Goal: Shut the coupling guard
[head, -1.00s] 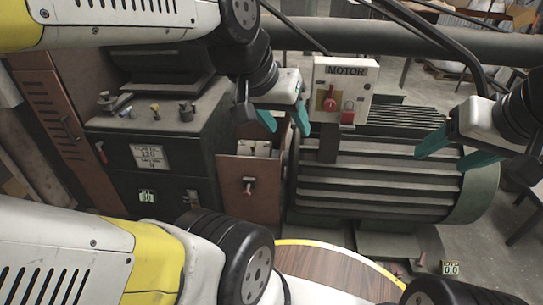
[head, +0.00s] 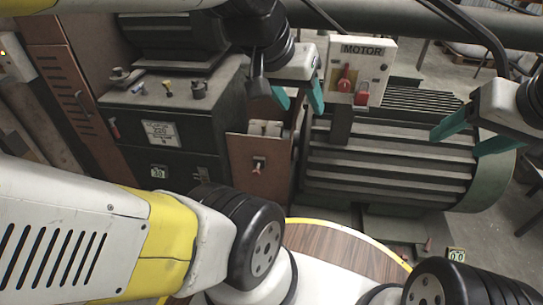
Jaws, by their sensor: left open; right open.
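The coupling guard appears to be the brown metal box (head: 242,158) between the dark gearbox and the green motor. Its front panel carries a small red-tipped latch (head: 259,167). Above the panel's top edge the box looks open, and pale coupling parts (head: 265,128) show inside. My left gripper (head: 299,98) is open and empty, above and slightly right of the guard, in front of the motor's left end. It seems to touch nothing. My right gripper (head: 452,148) is open and empty in front of the motor's right side, well away from the guard.
The dark gearbox (head: 190,115) stands left of the guard. The ribbed green motor (head: 390,165) stands right of it, with a white MOTOR switch box (head: 358,65) bearing a red switch and red padlock. A brown louvred cabinet (head: 65,85) stands at far left.

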